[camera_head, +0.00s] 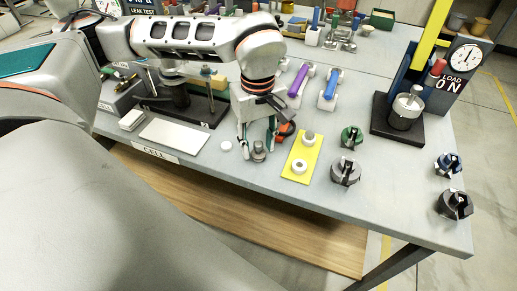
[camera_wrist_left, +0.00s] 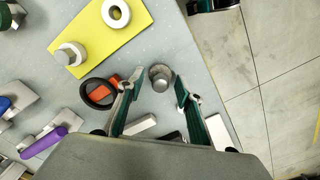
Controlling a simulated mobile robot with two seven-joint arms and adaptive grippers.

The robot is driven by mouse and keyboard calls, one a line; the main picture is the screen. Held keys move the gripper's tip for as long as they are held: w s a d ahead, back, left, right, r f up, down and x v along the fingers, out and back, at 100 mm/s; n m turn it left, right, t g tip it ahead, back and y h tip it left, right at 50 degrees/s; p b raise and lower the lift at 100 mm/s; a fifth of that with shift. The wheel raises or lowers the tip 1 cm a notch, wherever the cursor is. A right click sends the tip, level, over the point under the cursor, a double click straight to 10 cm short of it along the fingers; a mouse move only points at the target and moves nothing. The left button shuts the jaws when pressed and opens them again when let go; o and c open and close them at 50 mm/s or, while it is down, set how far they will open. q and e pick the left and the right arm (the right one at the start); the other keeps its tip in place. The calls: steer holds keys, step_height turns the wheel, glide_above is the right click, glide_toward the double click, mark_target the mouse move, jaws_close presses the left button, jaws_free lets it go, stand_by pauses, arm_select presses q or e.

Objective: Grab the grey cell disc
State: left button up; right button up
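The grey cell disc (camera_head: 259,152), a small stubby grey cylinder on a wider base, stands on the grey bench near its front edge. My left gripper (camera_head: 256,145) points down over it with its green-backed fingers spread, one on each side. In the left wrist view the disc (camera_wrist_left: 160,77) lies between the tips of the open left gripper (camera_wrist_left: 160,84), with gaps to both fingers. Contact is not visible. My right gripper is in neither view.
A yellow plate (camera_head: 290,174) with a white ring (camera_head: 299,167) and a grey-topped white piece (camera_head: 309,138) lies right of the gripper. A white disc (camera_head: 226,146) is to the left. An orange-and-black part (camera_wrist_left: 99,92) is close to one finger.

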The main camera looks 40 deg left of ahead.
arm_select(q)
jaws_close()
steer(key=shift+r, duration=0.15)
